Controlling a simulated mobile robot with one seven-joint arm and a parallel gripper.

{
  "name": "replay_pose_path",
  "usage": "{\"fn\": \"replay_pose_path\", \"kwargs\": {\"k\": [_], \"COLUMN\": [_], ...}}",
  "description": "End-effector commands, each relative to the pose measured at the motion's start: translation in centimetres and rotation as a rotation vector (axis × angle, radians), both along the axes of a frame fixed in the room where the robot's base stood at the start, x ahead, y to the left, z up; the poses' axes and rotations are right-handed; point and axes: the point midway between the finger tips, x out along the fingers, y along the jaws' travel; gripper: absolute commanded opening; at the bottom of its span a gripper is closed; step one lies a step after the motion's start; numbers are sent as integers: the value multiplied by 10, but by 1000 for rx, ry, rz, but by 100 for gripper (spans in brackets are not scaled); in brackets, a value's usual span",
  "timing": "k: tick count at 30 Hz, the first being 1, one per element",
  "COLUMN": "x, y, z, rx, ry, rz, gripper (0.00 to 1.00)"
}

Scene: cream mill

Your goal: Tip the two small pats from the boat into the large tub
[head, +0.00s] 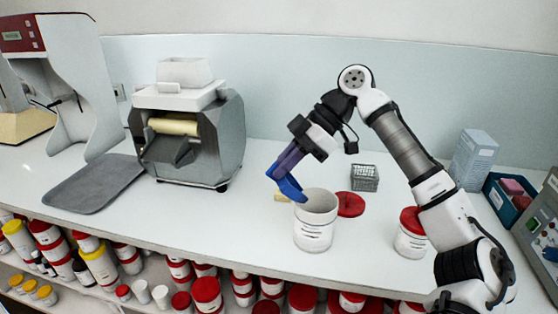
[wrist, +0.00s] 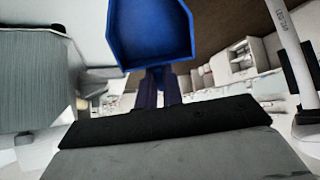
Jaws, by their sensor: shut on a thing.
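The blue boat (head: 288,187) is in my gripper (head: 285,170), tilted steeply with its low end at the left rim of the large tub. It also shows in the wrist view (wrist: 150,35), where no pats are visible on its blue face. My gripper's dark fingers (wrist: 157,90) are shut on its near end. The large white tub (head: 313,236) stands open and upright on the counter. The part of its inside that shows looks pale; its bottom is hidden. I cannot make out the two pats. A small pale yellowish thing (head: 280,197) shows beside the tub, behind the boat.
A red lid (head: 351,204) lies right of the tub, with a small grey wire rack (head: 365,178) behind. A closed red-lidded tub (head: 410,243) stands near my arm. A grey mill (head: 215,140) and a dark tray (head: 92,184) are left. The counter between mill and tub is mostly clear.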

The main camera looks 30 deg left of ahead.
Motion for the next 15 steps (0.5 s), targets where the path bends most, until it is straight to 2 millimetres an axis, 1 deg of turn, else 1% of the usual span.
{"fn": "replay_pose_path", "kwargs": {"k": [1,15], "x": [1,14], "y": [-1,-13], "z": [3,8], "rx": [16,140], "ry": [17,144], "rz": [0,1], "gripper": [0,0]}}
